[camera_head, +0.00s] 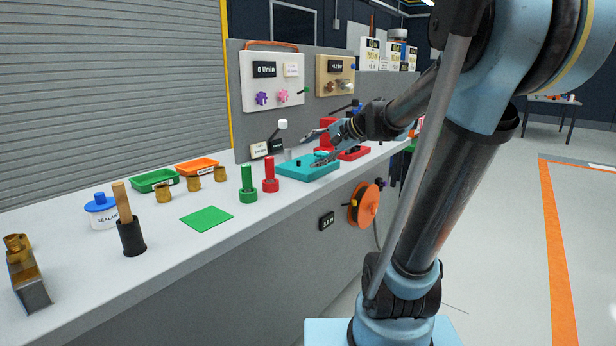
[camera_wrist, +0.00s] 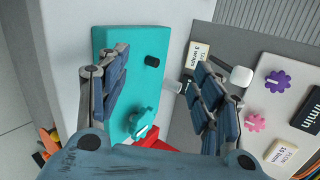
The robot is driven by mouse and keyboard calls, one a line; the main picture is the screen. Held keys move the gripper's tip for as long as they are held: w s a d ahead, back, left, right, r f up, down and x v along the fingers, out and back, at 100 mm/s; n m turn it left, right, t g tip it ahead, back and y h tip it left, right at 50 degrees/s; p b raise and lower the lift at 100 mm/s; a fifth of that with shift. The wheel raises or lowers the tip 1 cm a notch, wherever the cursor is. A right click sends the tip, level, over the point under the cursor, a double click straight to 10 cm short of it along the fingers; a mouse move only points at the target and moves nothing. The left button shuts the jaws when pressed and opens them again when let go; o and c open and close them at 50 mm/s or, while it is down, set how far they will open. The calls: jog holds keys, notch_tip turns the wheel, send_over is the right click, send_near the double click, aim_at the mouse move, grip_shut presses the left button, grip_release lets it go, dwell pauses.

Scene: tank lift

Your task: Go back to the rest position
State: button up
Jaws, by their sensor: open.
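My gripper (camera_head: 322,146) is open over the teal board (camera_head: 296,171) on the bench in the head view. In the wrist view my gripper (camera_wrist: 163,85) has its two fingers wide apart with nothing between them. The teal board (camera_wrist: 118,45) lies below, with a small black cylinder (camera_wrist: 152,61) and a teal knob (camera_wrist: 142,122) on it. My arm is stretched out over the bench toward the back panel.
A white-knobbed lever (camera_head: 282,125) stands close by the gripper. A red item (camera_head: 354,153) is just beyond the board. Green and red cylinders (camera_head: 269,176), brass fittings (camera_head: 193,183) and a green mat (camera_head: 207,217) are nearer. An orange reel (camera_head: 366,204) hangs on the bench front.

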jog(key=s+d+f+n+g+h, duration=0.2)
jog(key=s+d+f+n+h, duration=0.2)
jog(key=s+d+f, duration=0.4)
jog(key=s+d+f+n+g+h, duration=0.1)
jog(key=s+d+f+n+h, duration=0.3)
jog(key=s+d+f, duration=0.4)
jog(key=s+f+h, duration=0.1)
jog(key=s+f, duration=0.5)
jog(key=s, duration=0.3)
jog(key=shift+d+g+h, duration=0.3)
jog(key=shift+d+g, duration=0.1)
jog(key=shift+w+f, duration=0.2)
jog(key=shift+w, duration=0.2)
